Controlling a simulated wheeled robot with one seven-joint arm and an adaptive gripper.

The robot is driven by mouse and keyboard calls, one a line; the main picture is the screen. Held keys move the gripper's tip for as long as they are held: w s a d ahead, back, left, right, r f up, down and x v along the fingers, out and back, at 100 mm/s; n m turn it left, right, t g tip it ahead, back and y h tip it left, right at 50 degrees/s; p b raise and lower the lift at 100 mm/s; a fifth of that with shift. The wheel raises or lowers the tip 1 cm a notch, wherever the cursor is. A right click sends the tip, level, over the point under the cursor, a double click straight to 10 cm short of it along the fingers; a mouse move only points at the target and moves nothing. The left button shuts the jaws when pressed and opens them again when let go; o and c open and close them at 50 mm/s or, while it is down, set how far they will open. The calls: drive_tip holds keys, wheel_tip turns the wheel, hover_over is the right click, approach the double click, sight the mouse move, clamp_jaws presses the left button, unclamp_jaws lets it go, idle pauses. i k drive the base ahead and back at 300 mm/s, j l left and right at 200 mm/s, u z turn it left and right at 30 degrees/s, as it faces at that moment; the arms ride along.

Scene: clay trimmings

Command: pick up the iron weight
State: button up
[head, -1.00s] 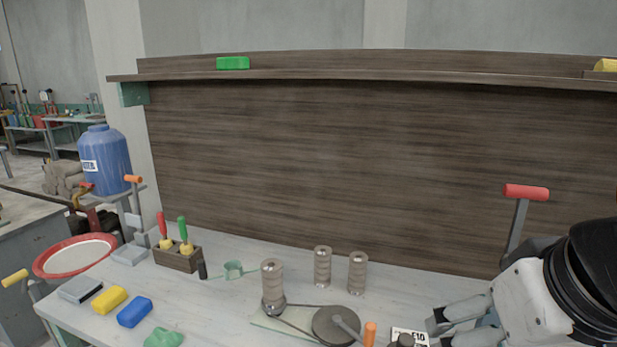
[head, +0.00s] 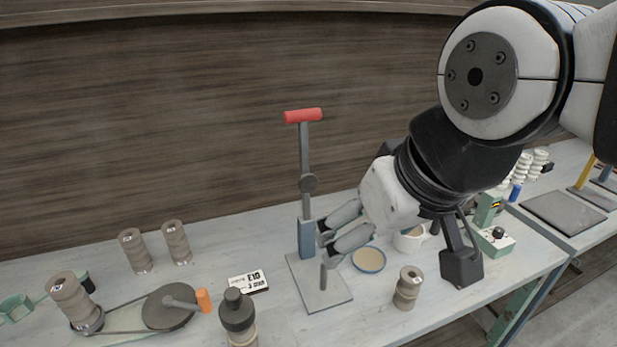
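A dark, knobbed cylinder that looks like the iron weight (head: 237,311) stands in the front of the head view, on top of a pale ribbed piece that the lower edge cuts off. My gripper (head: 326,242) is to its right and higher in the picture, in front of the red-handled lever press (head: 306,240). Its two fingers are apart, with nothing seen between them. It is clear of the weight. Whether the fingertips touch the press cannot be told.
A belt-driven wheel (head: 170,306) with an orange crank and a small labelled box (head: 248,282) lie near the weight. A shallow dish (head: 369,260), a white bowl (head: 410,240) and a ribbed spool (head: 407,288) stand right of the press. Two more spools stand at the back left.

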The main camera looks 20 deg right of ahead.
sight(237, 311)
drive_tip(key=z, duration=0.85)
drive_tip(key=k+u, duration=0.15)
drive_tip(key=u, duration=1.2)
drive_tip(key=z, duration=1.35)
drive_tip(key=u, duration=0.5)
drive_tip(key=l+u, duration=0.15)
drive_tip(key=u, duration=0.8)
drive_tip(key=k, duration=0.05)
